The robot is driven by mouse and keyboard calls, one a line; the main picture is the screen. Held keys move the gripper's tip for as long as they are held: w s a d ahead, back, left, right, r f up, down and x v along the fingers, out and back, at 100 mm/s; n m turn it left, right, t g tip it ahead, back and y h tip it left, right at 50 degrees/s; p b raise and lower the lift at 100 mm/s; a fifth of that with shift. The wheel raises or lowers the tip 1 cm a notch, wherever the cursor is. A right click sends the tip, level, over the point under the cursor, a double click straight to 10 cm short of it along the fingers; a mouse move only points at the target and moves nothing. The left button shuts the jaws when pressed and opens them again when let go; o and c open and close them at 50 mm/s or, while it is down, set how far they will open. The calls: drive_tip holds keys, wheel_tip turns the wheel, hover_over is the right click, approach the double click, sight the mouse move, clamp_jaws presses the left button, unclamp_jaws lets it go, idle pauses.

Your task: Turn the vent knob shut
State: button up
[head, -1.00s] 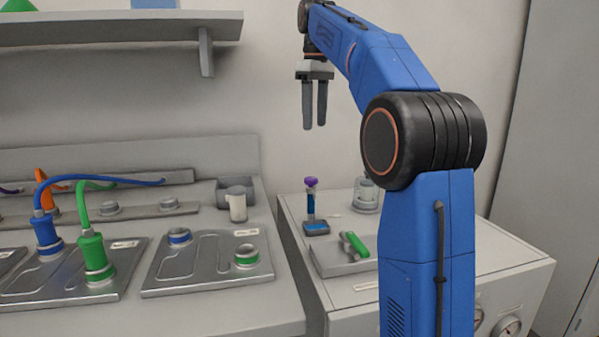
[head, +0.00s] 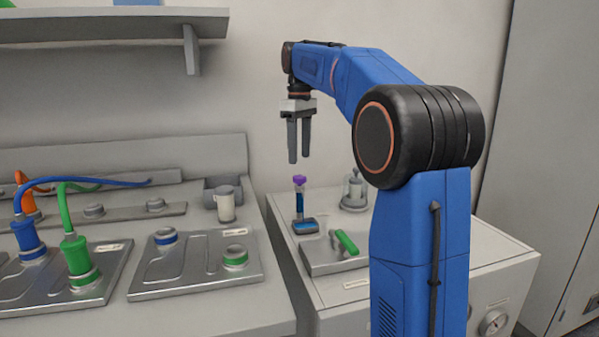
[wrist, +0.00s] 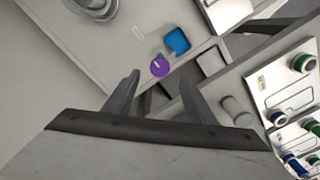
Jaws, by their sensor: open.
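A round purple knob (head: 299,180) tops a slim blue upright tube on the bench at the right. In the wrist view the purple knob (wrist: 159,68) shows from above with a short white mark. No label on it is readable. My gripper (head: 299,160) points down, open and empty, a little above the knob and apart from it. In the wrist view the knob lies just beyond and between the two fingertips (wrist: 160,80). A blue-topped block (head: 306,226) sits at the foot of the tube.
A metal plate with a green handle (head: 347,242) lies in front of the tube.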

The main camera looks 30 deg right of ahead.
sight(299, 177)
wheel_tip(299, 177, down, 6)
drive_tip(key=shift+f, duration=0.25)
drive_tip(key=shift+c, duration=0.3)
drive_tip(key=c, duration=1)
